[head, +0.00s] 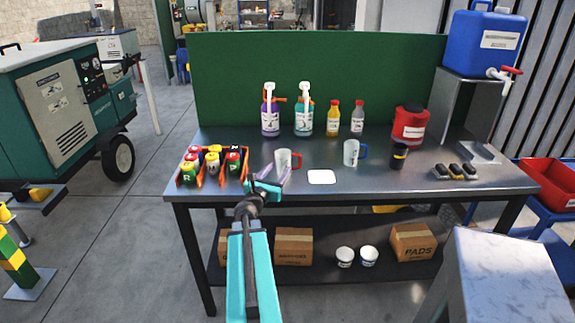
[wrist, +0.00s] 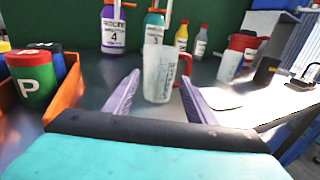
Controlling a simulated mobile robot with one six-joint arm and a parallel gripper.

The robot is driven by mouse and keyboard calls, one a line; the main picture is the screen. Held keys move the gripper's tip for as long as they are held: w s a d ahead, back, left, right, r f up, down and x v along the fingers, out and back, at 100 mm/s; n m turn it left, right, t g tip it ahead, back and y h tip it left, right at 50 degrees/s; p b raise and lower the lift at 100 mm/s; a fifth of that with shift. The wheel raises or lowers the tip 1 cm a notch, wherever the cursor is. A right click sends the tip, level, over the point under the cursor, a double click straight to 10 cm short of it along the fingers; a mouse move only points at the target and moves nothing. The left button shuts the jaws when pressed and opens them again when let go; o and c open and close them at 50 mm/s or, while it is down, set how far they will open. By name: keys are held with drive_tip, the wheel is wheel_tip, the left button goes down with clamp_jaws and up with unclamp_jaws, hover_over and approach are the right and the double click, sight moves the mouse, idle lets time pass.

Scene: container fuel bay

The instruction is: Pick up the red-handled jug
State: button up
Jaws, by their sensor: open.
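The red-handled jug (head: 283,162) is a pale, frosted measuring jug standing upright on the steel bench, its red handle to the right. In the wrist view the jug (wrist: 158,76) stands straight ahead, with its base showing between the finger lines and its handle on the right side. My gripper (head: 268,183) is open and empty, just in front of the jug at bench height. In the wrist view both pale purple fingers of my gripper (wrist: 160,88) are spread, one to each side of the jug's lower part. Whether they touch it cannot be told.
A similar jug with a blue handle (head: 351,153) stands to the right, beyond a white pad (head: 321,177). An orange crate of cans (head: 208,181) is close on the left. Spray bottles (head: 270,118) stand behind, before a green panel (head: 320,60). A black cup (head: 399,157) stands farther right.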

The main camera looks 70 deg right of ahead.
sight(281, 164)
drive_tip(key=shift+d, duration=0.8)
drive_tip(key=shift+d+r+p, duration=0.15)
drive_tip(key=shift+d+p, duration=0.3)
drive_tip(key=shift+d, duration=0.35)
drive_tip(key=shift+d+r+p, duration=0.15)
drive_tip(key=shift+d+p, duration=0.3)
drive_tip(key=shift+d, duration=0.3)
drive_tip(key=shift+d+f, duration=0.1)
drive_tip(key=shift+d, duration=0.9)
drive_tip(key=shift+s, duration=0.1)
drive_tip(key=c, duration=0.8)
drive_tip(key=shift+r+p, duration=0.2)
drive_tip(key=shift+p, duration=0.1)
